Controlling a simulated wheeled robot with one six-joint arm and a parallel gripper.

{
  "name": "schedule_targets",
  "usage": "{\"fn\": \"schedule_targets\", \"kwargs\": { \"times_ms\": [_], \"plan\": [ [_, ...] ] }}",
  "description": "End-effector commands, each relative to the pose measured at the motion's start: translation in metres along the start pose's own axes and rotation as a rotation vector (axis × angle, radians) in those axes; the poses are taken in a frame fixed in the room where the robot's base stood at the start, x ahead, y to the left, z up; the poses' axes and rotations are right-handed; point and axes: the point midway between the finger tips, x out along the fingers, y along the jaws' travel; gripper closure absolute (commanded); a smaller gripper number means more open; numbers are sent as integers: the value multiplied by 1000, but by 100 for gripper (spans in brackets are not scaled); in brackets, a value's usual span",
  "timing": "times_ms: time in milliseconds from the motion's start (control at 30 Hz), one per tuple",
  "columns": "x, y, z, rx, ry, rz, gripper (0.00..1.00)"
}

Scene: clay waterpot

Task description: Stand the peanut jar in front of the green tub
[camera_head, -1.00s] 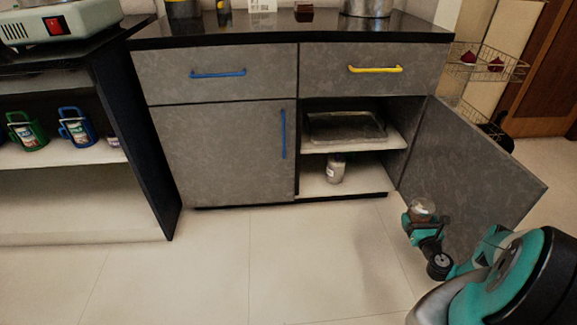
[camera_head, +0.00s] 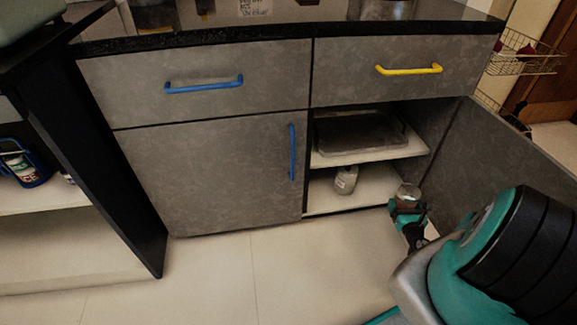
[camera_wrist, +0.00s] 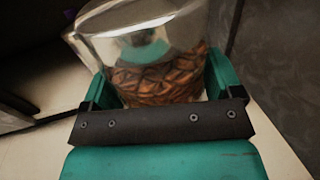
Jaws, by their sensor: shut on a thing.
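My gripper (camera_head: 407,208) is shut on the peanut jar (camera_wrist: 158,82), a clear jar with brown, nut-like contents. In the wrist view the jar sits between the green fingers, and its top runs past the upper frame edge. In the head view the jar (camera_head: 408,192) is held up in front of the open cupboard's right side, near the open door. No green tub is in view now; a blue container with a handle (camera_head: 25,172) stands on the left shelf, cut by the frame edge.
The open cupboard holds a tray (camera_head: 355,133) on its upper shelf and a pale jar (camera_head: 346,180) on its lower shelf. The open door (camera_head: 520,150) flanks my arm on the right. A dark shelf side panel (camera_head: 105,170) stands left. The floor (camera_head: 260,270) between is clear.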

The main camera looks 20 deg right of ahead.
Motion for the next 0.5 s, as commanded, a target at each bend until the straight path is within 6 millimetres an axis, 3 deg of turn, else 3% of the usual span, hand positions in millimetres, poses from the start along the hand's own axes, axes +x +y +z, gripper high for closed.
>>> {"fn": "schedule_targets", "kwargs": {
  "times_ms": [267, 500],
  "plan": [
    [7, 1, -2, 0, -2, 3, 58],
    [51, 10, -9, -1, -4, 6, 58]
  ]
}}
